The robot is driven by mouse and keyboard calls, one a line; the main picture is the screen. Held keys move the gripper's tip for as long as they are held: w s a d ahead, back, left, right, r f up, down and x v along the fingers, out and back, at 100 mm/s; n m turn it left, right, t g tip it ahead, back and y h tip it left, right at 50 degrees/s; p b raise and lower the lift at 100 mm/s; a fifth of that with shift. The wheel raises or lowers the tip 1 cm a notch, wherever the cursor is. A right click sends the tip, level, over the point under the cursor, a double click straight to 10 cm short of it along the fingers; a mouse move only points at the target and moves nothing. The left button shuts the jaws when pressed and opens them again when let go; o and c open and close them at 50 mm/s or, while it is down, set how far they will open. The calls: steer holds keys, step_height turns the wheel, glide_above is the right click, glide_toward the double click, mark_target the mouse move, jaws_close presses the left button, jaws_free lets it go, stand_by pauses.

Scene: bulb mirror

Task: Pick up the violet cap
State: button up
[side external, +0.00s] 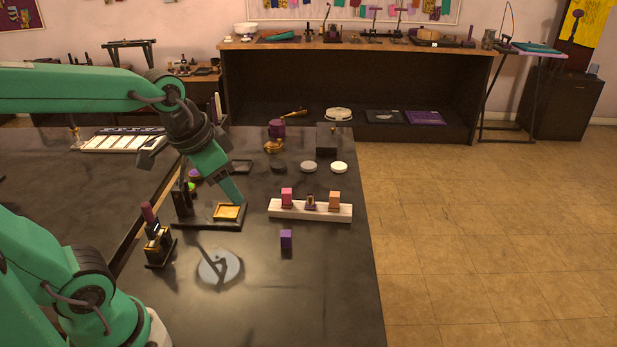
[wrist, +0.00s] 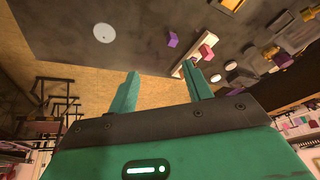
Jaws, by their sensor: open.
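The violet cap (side external: 286,239) is a small block standing alone on the dark table, in front of a pale wooden strip (side external: 310,210). It also shows in the wrist view (wrist: 173,40), above and beyond my fingertips. My gripper (wrist: 161,69) is open, with its two green fingers apart and nothing between them. In the side view my gripper (side external: 235,195) hangs above the table, to the left of the cap and further back, apart from it.
The strip holds a pink cap (side external: 287,196), a dark piece (side external: 310,201) and an orange cap (side external: 334,199). A black stand with a gold-edged tray (side external: 227,212) is left of the cap. A grey disc (side external: 219,268) lies at front left. The table right of the cap is clear.

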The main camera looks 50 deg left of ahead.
steer(key=w+a+f+m+g, duration=0.1)
steer(key=w+f+m+g, duration=0.1)
steer(key=w+f+m, duration=0.5)
steer(key=g, duration=0.2)
glide_above(286, 233)
steer(key=f, duration=0.7)
steer(key=shift+s+d+f, duration=0.15)
steer(key=shift+s+f, duration=0.05)
steer(key=shift+s, duration=0.1)
steer(key=shift+w+f, duration=0.25)
steer(key=shift+f, duration=4.2)
steer(key=c, duration=1)
